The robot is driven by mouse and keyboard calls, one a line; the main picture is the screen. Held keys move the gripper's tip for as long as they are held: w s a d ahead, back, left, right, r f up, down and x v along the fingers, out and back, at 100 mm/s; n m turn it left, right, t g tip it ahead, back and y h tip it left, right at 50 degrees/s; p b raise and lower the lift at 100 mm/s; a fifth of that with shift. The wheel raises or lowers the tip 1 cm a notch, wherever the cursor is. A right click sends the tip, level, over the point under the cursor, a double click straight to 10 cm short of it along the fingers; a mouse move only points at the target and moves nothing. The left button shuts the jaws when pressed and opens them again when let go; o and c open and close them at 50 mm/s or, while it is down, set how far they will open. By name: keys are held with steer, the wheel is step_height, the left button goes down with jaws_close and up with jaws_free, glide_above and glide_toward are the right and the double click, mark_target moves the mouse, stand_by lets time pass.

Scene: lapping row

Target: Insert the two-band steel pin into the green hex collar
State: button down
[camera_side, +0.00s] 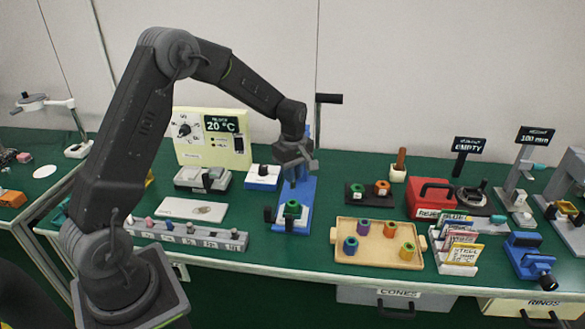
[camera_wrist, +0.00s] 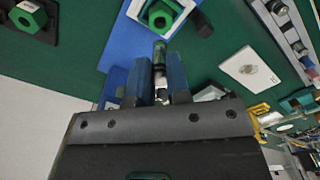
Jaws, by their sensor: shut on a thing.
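My gripper (camera_side: 296,168) is above the blue stand in the side view. In the wrist view its two blue fingers (camera_wrist: 161,82) are shut on the steel pin (camera_wrist: 160,52), whose dark, banded end sticks out past the fingertips. In the side view the pin is too small to make out clearly. The green hex collar (camera_side: 292,209) sits in a holder on the blue stand (camera_side: 300,187), below my gripper. It also shows in the wrist view (camera_wrist: 154,12), beyond the pin tip. The pin and collar look apart.
A black block (camera_side: 350,199) with green and orange collars stands right of the blue stand. A wooden tray (camera_side: 376,257) holds several coloured collars. A grey rack (camera_side: 185,233) with several pins lies at left.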

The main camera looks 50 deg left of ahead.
mark_target(293, 188)
steer(key=shift+f, duration=2.1)
steer(key=shift+f, duration=1.5)
steer(key=c, duration=1)
jaws_free()
step_height(293, 188, up, 14)
steer(key=shift+f, duration=0.1)
